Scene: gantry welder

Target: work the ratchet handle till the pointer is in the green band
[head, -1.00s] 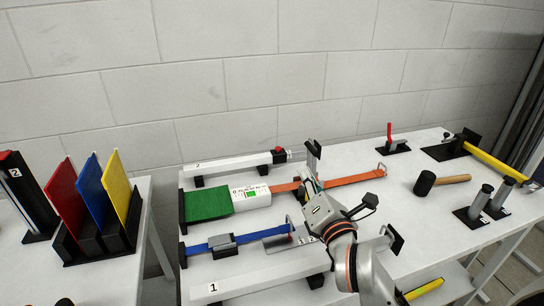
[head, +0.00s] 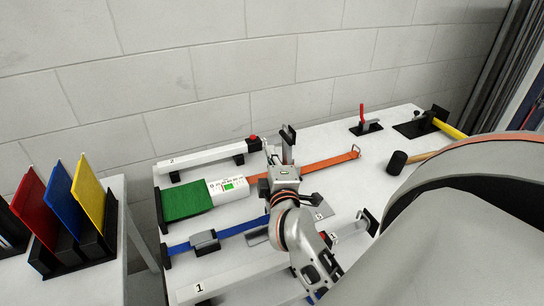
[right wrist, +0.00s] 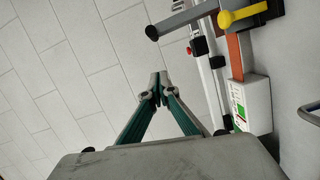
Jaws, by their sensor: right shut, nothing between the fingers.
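The ratchet handle (head: 289,136) is a grey bar with a black end, standing up above the orange strap (head: 332,163). In the right wrist view the handle (right wrist: 185,17) lies at the top, with its black end nearest my fingers. The white gauge box (head: 214,189) with a green patch sits on the strap's left end; it also shows in the right wrist view (right wrist: 258,97). Its pointer is too small to read. My right gripper (right wrist: 158,78) is shut and empty, apart from the handle in that picture; in the head view its body hides part of the ratchet. My left gripper is not in view.
A green pad (head: 187,202) lies left of the gauge. A blue strap with a buckle (head: 205,240) lies in front. A white beam (head: 200,162) with a red knob is behind. A mallet (head: 398,162) and red lever (head: 362,115) stand right. My arm covers the right foreground.

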